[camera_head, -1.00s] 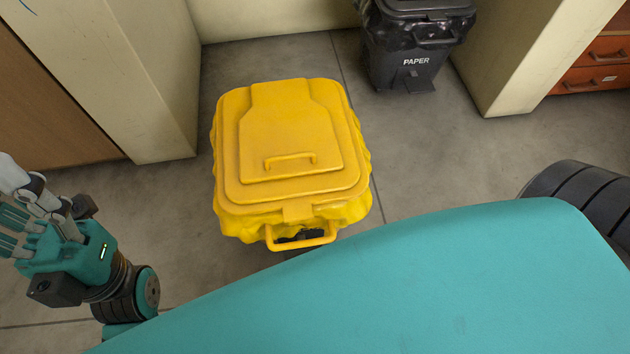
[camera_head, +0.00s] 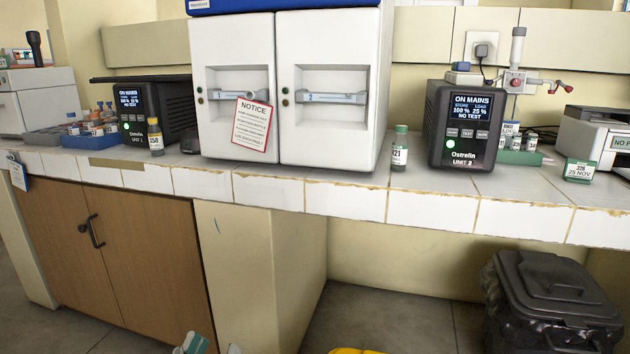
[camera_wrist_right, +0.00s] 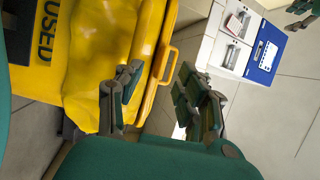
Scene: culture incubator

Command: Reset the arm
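My left gripper (camera_head: 215,346) shows only as fingertips at the bottom edge of the head view. The tips stand apart with a gap between them, and nothing shows in the gap. My right gripper (camera_wrist_right: 160,98) is in the right wrist view, its two fingers spread wide and empty. Behind it is a yellow bin (camera_wrist_right: 95,45) marked "USED", with a handle (camera_wrist_right: 166,62) seen past the gap. The right gripper is out of the head view. How far it is from the bin I cannot tell.
A tiled counter (camera_head: 340,198) carries a white double-door incubator (camera_head: 326,88) with a notice, two dark Ostrelin units (camera_head: 466,125) and bottles, including one (camera_head: 400,148) near the edge. Below are a wooden cabinet (camera_head: 140,250) and a black bin (camera_head: 550,305). Floor shows between them.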

